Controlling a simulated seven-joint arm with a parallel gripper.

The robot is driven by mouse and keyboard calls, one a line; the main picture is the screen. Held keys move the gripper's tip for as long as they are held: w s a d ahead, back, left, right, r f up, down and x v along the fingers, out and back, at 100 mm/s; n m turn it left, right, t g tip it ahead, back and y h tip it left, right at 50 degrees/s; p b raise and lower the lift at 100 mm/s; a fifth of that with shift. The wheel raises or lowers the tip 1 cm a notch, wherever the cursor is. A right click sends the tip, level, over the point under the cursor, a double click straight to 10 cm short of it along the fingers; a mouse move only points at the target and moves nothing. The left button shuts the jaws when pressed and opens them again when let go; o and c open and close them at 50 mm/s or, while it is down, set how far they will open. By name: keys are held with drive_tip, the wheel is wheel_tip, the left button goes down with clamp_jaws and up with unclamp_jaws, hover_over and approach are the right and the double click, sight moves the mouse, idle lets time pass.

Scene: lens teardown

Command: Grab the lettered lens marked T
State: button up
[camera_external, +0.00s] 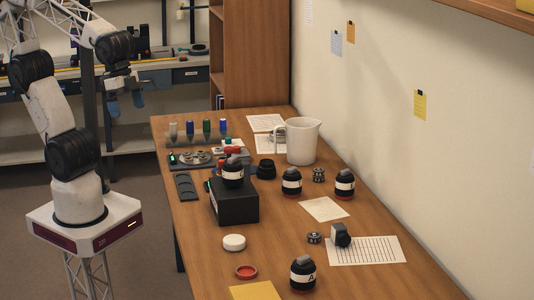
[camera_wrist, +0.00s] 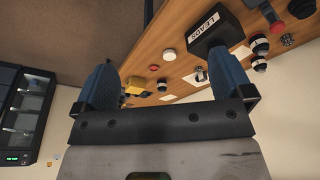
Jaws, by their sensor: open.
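Several black lenses with white bands stand on the table. One lens (camera_external: 233,174) is on a black box, two more, a middle lens (camera_external: 291,182) and a right lens (camera_external: 344,186), stand behind it to the right, and a near lens (camera_external: 303,275) shows a letter like A. I cannot read a T on any.
The black box (camera_external: 234,207) reads LEADS in the wrist view (camera_wrist: 212,38). A white pitcher (camera_external: 302,142), white lid (camera_external: 234,242), red ring (camera_external: 246,271) and papers (camera_external: 365,250) share the wooden table (camera_external: 195,260). A wall stands along its right side.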

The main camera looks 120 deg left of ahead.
wheel_tip(320, 180, up, 5)
drive_tip(key=m+g+y, duration=0.6)
drive_tip(key=m+y, duration=0.7)
drive_tip(key=m, duration=0.2)
hover_over(290, 176)
drive_tip(key=w+d, duration=0.1)
drive_tip(key=d, duration=0.4)
drive_tip(key=f, duration=2.9)
drive_tip(key=shift+w, duration=0.2)
drive_tip(key=shift+a, duration=0.1)
drive_tip(key=shift+x, duration=1.25)
